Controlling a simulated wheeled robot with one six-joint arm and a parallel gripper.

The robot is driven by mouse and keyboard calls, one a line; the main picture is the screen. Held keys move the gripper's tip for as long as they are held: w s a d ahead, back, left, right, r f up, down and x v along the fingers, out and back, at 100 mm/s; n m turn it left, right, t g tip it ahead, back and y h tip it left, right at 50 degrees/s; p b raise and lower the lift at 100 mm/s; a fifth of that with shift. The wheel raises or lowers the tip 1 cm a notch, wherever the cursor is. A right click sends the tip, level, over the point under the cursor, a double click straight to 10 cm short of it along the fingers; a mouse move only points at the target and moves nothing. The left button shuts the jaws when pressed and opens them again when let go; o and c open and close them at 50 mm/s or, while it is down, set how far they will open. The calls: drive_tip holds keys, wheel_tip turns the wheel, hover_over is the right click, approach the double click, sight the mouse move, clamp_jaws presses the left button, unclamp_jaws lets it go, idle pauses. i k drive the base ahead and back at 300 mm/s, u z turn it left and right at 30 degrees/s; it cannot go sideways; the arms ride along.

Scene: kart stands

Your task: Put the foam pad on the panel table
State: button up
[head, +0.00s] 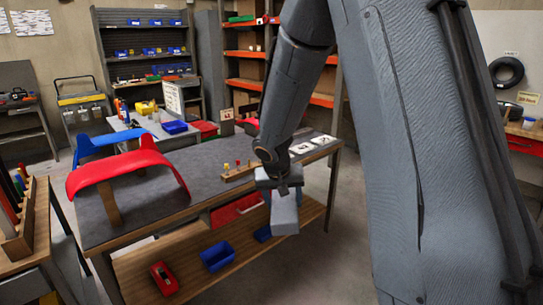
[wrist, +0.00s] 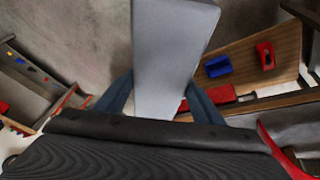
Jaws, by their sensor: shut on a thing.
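My gripper (head: 284,188) is shut on the foam pad (head: 285,214), a light grey block that hangs below the jaws. In the wrist view the pad (wrist: 172,55) reaches away between the two fingers (wrist: 165,100), with bare floor behind it. The panel table (head: 150,212) has a dark grey top and carries a red curved panel (head: 125,168) and a blue one (head: 106,142) at its left. In the head view the pad appears off the table's front right edge, before the lower shelf, apart from the top.
A wooden block with small pegs (head: 238,173) and white cards (head: 302,148) lie on the table's right part. The middle of the top is bare. Below are a red drawer (head: 235,211), a blue bin (head: 217,256) and a red object (head: 163,278). A tool rack (head: 18,235) stands at left.

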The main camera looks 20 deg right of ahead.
sight(219, 163)
drive_tip(key=z, duration=0.1)
drive_tip(key=i, duration=2.55)
drive_tip(key=u, duration=0.1)
